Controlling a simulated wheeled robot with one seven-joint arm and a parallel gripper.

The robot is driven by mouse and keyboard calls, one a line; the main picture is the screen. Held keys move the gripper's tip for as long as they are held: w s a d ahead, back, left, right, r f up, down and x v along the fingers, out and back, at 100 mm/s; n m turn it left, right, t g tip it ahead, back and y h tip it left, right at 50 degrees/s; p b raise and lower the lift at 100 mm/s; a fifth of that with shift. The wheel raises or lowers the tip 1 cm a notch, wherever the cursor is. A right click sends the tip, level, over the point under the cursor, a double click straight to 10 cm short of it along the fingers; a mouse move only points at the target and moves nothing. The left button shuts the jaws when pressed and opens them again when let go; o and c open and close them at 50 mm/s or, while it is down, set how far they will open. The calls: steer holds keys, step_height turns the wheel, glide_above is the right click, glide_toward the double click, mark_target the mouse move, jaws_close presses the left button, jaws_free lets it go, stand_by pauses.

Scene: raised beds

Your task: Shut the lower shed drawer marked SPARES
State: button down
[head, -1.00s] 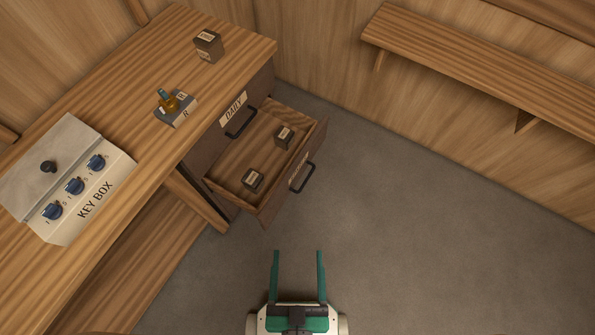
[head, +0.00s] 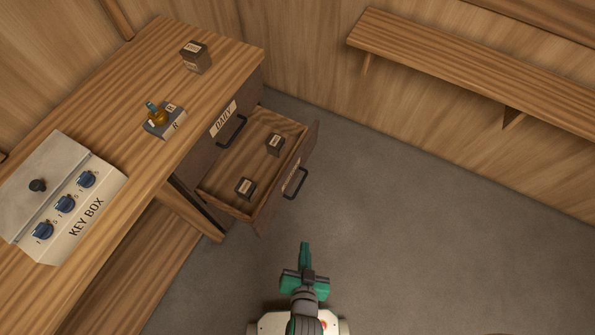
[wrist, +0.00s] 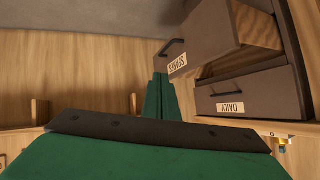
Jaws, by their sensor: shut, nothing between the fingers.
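The bench top (head: 130,110) holds a key box (head: 72,205) with blue knobs, a small block with a yellow and blue piece (head: 160,120), and a dark labelled box (head: 195,57). A wall shelf (head: 450,55) runs along the right. The grey floor (head: 400,200) between is clear.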

steer(key=w+d+f+m+g+y, duration=0.1)
steer(key=w+f+g+y, duration=0.1)
steer(key=w+f, duration=0.4)
steer(key=w+d+f+m+g+y, duration=0.1)
steer(key=w+d+f+m+g, duration=0.15)
steer(key=w, duration=0.55)
steer(key=w+d+r+n+g+y, duration=0.2)
steer(key=w+d+r+y, duration=0.35)
steer(key=w+r, duration=0.4)
glide_toward(290, 172)
steer(key=d+f+x, duration=0.1)
steer(key=x, duration=0.4)
steer(key=shift+w+a+r+m+y, duration=0.15)
steer(key=shift+a+m+y, duration=0.1)
steer(key=shift+a, duration=0.3)
